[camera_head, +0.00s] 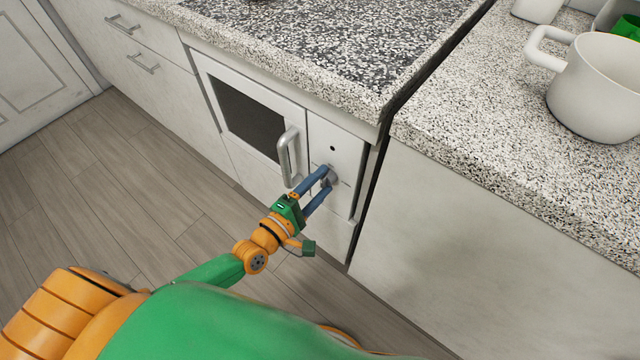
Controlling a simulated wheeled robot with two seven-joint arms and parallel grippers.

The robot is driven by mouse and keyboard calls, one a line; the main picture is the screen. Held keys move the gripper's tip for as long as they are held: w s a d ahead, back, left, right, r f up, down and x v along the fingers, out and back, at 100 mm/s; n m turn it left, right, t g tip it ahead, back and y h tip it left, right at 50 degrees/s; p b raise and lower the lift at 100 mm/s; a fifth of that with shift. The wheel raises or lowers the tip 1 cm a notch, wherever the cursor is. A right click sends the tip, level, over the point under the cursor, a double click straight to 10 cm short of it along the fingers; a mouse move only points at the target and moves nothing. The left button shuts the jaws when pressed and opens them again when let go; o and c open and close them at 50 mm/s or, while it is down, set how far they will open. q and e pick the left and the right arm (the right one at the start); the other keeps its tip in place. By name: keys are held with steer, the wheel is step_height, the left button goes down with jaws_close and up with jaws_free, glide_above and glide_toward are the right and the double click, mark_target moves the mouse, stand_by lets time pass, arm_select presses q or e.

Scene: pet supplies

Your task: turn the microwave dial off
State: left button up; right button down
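The microwave (255,115) is a white built-in unit under the counter, with a dark window and a silver handle (288,158). Its grey dial (332,178) is on the panel right of the door, below a small black dot. The fingers of my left gripper (326,180) reach to the dial, with a blue finger on each side of it. They stand apart by about the dial's width, and I cannot tell if they press on it. The fingers partly hide the dial, so its setting is not readable. My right gripper is not in view.
A speckled stone counter (480,120) runs above the microwave and continues right, with a dark gap between its sections. A white pot (598,90) stands on the right section. White drawers (135,50) are at left. The wooden floor (130,170) at left is clear.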

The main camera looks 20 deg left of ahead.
arm_select(q)
steer(key=shift+o, duration=0.5)
steer(key=shift+s, duration=0.15)
steer(key=v, duration=0.6)
steer(key=shift+s+a, duration=0.2)
steer(key=shift+s, duration=0.2)
steer(key=shift+f, duration=0.1)
